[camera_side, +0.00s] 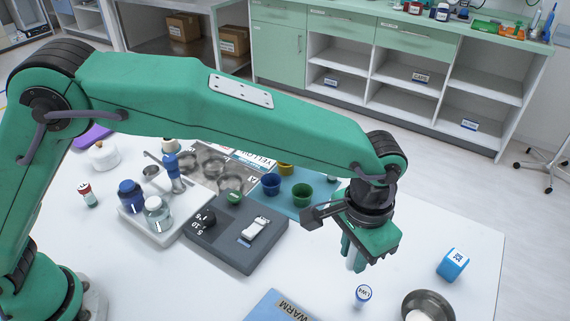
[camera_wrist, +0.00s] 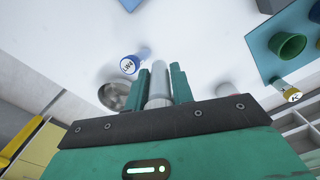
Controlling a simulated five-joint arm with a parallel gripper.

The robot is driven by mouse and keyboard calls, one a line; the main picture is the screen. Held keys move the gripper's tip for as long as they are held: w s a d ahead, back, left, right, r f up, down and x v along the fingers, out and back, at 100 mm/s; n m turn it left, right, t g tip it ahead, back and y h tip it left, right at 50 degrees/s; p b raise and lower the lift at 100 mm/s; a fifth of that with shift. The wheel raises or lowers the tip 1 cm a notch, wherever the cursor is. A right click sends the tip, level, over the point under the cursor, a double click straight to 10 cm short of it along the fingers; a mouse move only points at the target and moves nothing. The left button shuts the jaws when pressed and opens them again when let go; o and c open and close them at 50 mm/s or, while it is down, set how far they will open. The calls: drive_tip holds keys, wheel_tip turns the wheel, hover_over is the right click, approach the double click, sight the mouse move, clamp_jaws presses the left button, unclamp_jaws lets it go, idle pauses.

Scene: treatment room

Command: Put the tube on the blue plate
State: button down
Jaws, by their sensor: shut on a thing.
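My gripper (camera_side: 354,258) is above the right part of the white table, pointing down. Its green fingers (camera_wrist: 161,76) are shut on a pale grey tube (camera_wrist: 158,88), which shows between them in the wrist view; its lower part is mostly hidden by the fingers in the side view. Another tube with a blue-rimmed white cap (camera_side: 362,294) stands on the table just in front of my gripper; it also shows in the wrist view (camera_wrist: 129,65). A blue plate marked WARM (camera_side: 268,309) lies at the near edge of the side view, left of my gripper and partly cut off.
A metal bowl (camera_side: 428,304) and a blue cube (camera_side: 454,264) are to the right. A dark grey device (camera_side: 235,245) is left. Behind it, a blue mat (camera_side: 291,213) carries several coloured cups, including a green cup (camera_side: 302,195). Bare table lies between my gripper and the WARM plate.

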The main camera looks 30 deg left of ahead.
hover_over(282, 315)
drive_tip(key=s+d, duration=0.1)
drive_tip(key=s, duration=0.1)
drive_tip(key=f, duration=0.1)
drive_tip(key=shift+n, duration=0.3)
drive_tip(key=shift+w+d+f, duration=0.1)
drive_tip(key=shift+f, duration=4)
drive_tip(key=shift+f, duration=0.15)
drive_tip(key=c, duration=1.2)
unclamp_jaws()
wheel_tip(282, 315, up, 12)
drive_tip(key=shift+r, duration=0.2)
